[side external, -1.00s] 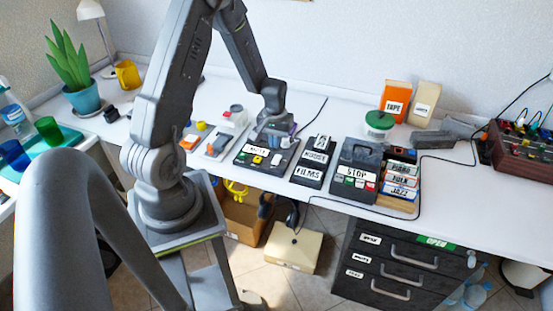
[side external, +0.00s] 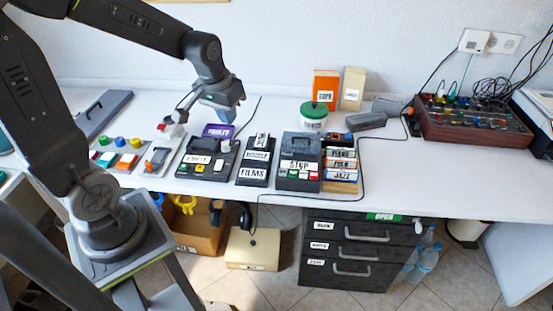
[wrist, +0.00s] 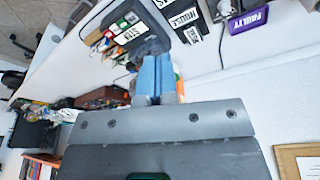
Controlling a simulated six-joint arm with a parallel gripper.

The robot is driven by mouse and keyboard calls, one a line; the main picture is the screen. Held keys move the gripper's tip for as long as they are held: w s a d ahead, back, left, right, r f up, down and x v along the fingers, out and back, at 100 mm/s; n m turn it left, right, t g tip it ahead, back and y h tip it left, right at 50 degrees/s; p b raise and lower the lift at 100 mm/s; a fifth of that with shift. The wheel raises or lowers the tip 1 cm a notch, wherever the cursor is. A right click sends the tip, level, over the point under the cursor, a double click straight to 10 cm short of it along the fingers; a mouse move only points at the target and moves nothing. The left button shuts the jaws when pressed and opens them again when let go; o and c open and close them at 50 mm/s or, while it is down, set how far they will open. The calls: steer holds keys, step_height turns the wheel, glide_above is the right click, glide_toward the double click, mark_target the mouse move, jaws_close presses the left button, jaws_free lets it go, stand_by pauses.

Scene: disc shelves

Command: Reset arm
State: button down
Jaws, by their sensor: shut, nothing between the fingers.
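My gripper (side external: 224,108) is shut and empty, raised above the back of the white table, just over a purple box labelled FAULTY (side external: 217,131). In the wrist view its blue-grey fingers (wrist: 154,78) are together with nothing between them. The purple box also shows there at the upper right (wrist: 249,21), apart from the fingers. In the side view, a dark device with buttons (side external: 207,159) sits in front of the purple box. The FILMS box (side external: 253,172) and the black STOP device (side external: 298,166) stand to its right.
A rack with PIANO, FOLK and JAZZ labels (side external: 341,170) stands beside the STOP device. A green-lidded jar (side external: 313,116), an orange box (side external: 326,88) and a beige box (side external: 352,89) stand behind. A red-brown panel with cables (side external: 470,122) is at the right.

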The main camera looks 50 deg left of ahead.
steer(key=s+d+r+m+t+h, duration=0.1)
steer(key=s+d+r+m+t, duration=0.2)
steer(key=s+d+r, duration=0.5)
steer(key=s+d+m, duration=0.1)
steer(key=s+d, duration=0.1)
steer(key=s, duration=0.1)
steer(key=shift+d+r, duration=0.2)
steer(key=shift+r, duration=0.15)
steer(key=shift+s, duration=0.1)
steer(key=w+a+f+n+g, duration=0.3)
steer(key=w+a+f+n, duration=0.3)
steer(key=w+a+n, duration=0.55)
steer(key=a+f+n+g, duration=0.2)
steer(key=a+f+n, duration=1)
steer(key=n, duration=0.3)
steer(key=shift+w+f+g, duration=0.25)
steer(key=shift+f+g, duration=0.05)
steer(key=shift+f, duration=0.55)
